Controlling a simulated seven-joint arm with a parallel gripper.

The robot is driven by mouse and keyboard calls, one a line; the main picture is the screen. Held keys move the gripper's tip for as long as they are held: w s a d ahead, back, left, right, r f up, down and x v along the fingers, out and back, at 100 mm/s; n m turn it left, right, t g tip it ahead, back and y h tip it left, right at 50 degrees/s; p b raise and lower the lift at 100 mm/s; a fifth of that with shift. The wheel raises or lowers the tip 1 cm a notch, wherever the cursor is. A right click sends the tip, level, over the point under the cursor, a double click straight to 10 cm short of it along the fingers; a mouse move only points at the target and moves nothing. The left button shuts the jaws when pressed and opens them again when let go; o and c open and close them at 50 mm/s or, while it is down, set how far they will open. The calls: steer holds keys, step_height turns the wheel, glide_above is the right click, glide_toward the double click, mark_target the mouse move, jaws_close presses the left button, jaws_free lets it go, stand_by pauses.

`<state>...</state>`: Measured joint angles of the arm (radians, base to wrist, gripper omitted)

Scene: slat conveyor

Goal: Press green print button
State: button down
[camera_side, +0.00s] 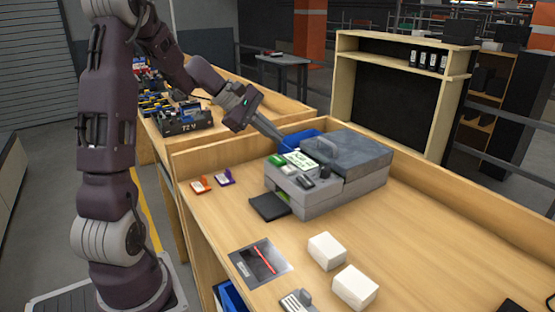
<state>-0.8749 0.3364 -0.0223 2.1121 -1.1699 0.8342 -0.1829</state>
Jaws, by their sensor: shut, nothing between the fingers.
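A grey label printer (345,190) with a dark grey lid stands on the wooden table. A green button (276,159) sits on the left part of its top, beside a pale panel with green markings (299,159). My gripper (281,139) reaches in from the upper left and points down to the right. Its fingers are shut and empty. The tips appear just behind and above the green button, apart from it in the picture; the exact gap in depth cannot be told.
A blue bin (300,141) is behind the printer. A black tray (269,206) juts from its front.

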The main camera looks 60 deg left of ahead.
mark_target(274, 159)
steer(key=shift+f, duration=1.45)
stand_by(0.9)
steer(key=shift+f, duration=0.45)
steer(key=shift+f, duration=0.45)
stand_by(0.4)
steer(key=shift+r, duration=3.4)
